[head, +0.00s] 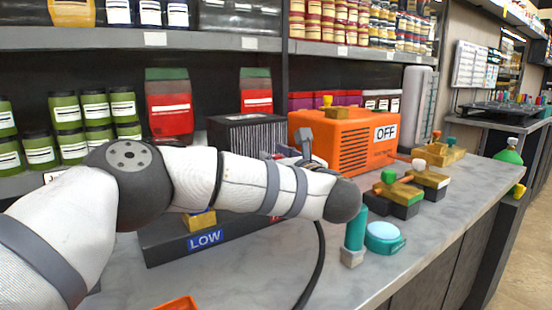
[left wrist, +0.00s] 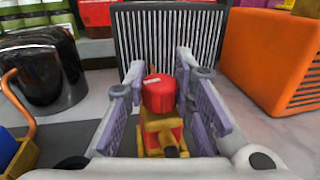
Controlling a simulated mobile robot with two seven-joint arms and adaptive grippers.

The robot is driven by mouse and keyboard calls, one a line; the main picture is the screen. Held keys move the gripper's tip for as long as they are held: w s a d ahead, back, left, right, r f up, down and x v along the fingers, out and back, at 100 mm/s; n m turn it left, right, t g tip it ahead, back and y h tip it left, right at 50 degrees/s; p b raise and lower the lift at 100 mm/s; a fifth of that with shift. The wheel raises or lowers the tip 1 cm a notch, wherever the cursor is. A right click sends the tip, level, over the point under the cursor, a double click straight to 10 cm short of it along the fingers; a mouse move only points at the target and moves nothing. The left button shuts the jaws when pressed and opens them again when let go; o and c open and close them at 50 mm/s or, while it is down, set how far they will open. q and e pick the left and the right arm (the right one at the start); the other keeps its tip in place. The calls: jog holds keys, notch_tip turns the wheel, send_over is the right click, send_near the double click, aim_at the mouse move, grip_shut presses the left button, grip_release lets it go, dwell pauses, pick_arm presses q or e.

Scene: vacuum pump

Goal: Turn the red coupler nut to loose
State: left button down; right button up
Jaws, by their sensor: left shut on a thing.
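The red coupler nut (left wrist: 158,95) sits on top of a yellow fitting (left wrist: 160,130) in the left wrist view. My left gripper (left wrist: 161,84) has its purple-grey fingers on both sides of the nut and is shut on it. In the head view only part of my left gripper (head: 292,155) shows above my forearm, and the nut is hidden behind the arm. A dark handle-like part sticks out from the fitting towards the wrist camera. My right gripper is in neither view.
A dark base with a blue LOW label (head: 205,238) lies under my left arm. An orange pump box (head: 345,140) marked OFF and a black finned block (left wrist: 170,42) stand behind.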

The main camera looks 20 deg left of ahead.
pick_arm(q)
jog(key=shift+f, duration=0.1)
jog(key=c, duration=1.3)
grip_release()
jog(key=v, duration=1.2)
